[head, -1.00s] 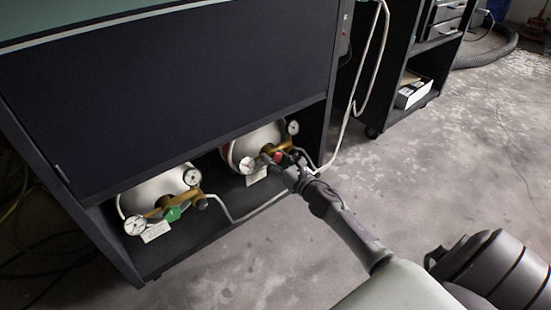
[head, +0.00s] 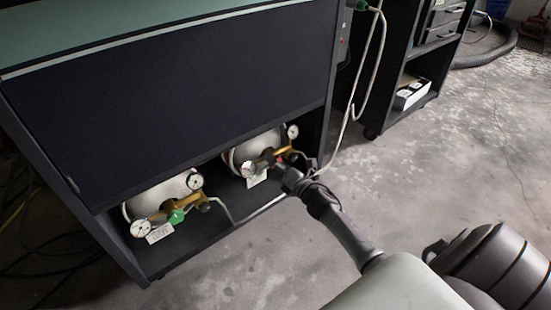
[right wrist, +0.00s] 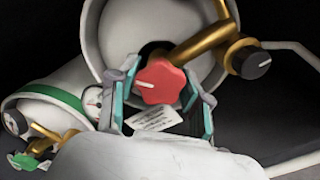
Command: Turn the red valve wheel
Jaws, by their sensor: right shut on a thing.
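The red valve wheel (right wrist: 161,82) is a lobed knob with a white line, on the brass fitting of the right-hand cylinder (right wrist: 120,40). My right gripper (right wrist: 158,92) is around it in the right wrist view, with one finger at each side, shut on it. The brass fitting (right wrist: 200,42) reaches up and right from the wheel. My left gripper is in neither view.
A second cylinder (head: 163,192) with a green valve wheel (head: 177,216) and gauges stands to the left in the same low cabinet bay. A pale pipe (head: 262,208) runs in front. The cabinet panel (head: 180,90) is above.

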